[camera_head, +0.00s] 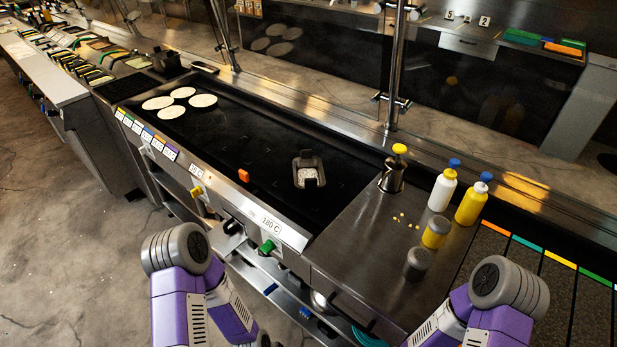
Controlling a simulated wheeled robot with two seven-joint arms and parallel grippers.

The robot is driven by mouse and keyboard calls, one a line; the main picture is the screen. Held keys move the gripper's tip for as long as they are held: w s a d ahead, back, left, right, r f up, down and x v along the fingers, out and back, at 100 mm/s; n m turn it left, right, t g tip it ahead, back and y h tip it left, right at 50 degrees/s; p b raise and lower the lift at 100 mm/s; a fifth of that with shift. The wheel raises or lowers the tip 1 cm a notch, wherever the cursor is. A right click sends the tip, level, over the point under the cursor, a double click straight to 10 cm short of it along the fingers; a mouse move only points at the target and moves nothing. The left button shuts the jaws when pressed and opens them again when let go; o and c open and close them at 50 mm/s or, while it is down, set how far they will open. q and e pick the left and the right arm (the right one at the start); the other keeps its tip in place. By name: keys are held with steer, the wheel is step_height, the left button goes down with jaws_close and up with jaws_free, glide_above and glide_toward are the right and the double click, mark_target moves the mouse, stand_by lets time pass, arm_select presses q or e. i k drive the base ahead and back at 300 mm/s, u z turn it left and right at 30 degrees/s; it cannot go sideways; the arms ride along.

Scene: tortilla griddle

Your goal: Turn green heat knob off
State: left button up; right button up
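The green heat knob (266,247) sits on the front panel of the griddle (236,206), just below a white label reading 180 C (270,223). Its exact turn angle is too small to read. My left arm's purple links stand in front of the griddle at lower left, to the left of the green knob. My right arm's purple links are at lower right, in front of the counter. Neither gripper can be made out in the head view.
A yellow knob (197,192) is further left on the panel. Bottles (442,190) and shakers (436,232) stand on the steel counter (365,275) at right.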

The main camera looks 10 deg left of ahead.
mark_target(269, 246)
steer(key=u, duration=0.5)
steer(key=k, duration=1.05)
steer(key=z, duration=0.25)
steer(key=i, duration=0.8)
steer(key=u, duration=0.7)
steer(key=i, duration=0.75)
steer(key=u, duration=0.85)
